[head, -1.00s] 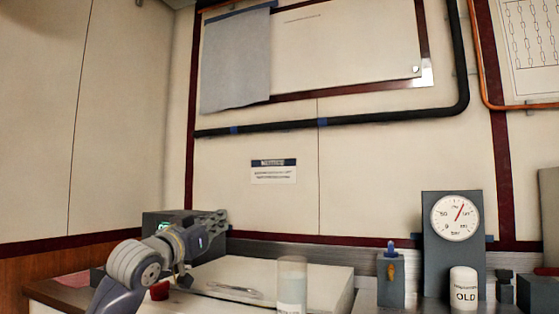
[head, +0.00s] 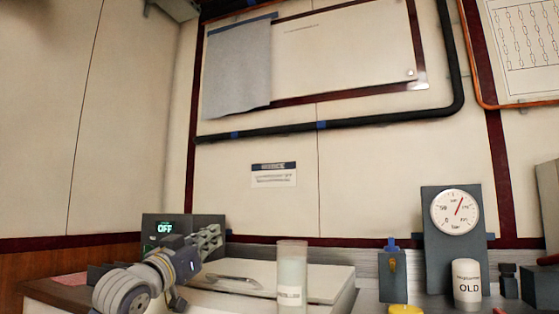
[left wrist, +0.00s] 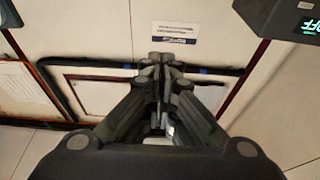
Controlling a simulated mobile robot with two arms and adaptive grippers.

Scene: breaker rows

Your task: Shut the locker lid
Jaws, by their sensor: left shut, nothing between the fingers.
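The white locker (head: 342,288) sits on the counter at the bottom of the head view. Its pale lid (head: 255,268) lies nearly flat on top, with a curved metal handle (head: 232,279). I cannot tell whether a small gap remains under it, as the front is cut off and partly hidden. My left gripper (head: 213,236) is shut and empty, at the lid's back left in the picture, and seems clear of it. In the left wrist view its fingertips (left wrist: 164,62) meet, with the wall behind and no lid visible. My right gripper is not in view.
A clear jar (head: 291,270) stands in front of the lid. A dark box (head: 165,228) reading OFF is behind my left arm. To the right are a gauge (head: 456,212), a white OLD bottle (head: 467,283) and a grey block (head: 393,278). A yellow object (head: 405,309) shows at the bottom edge.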

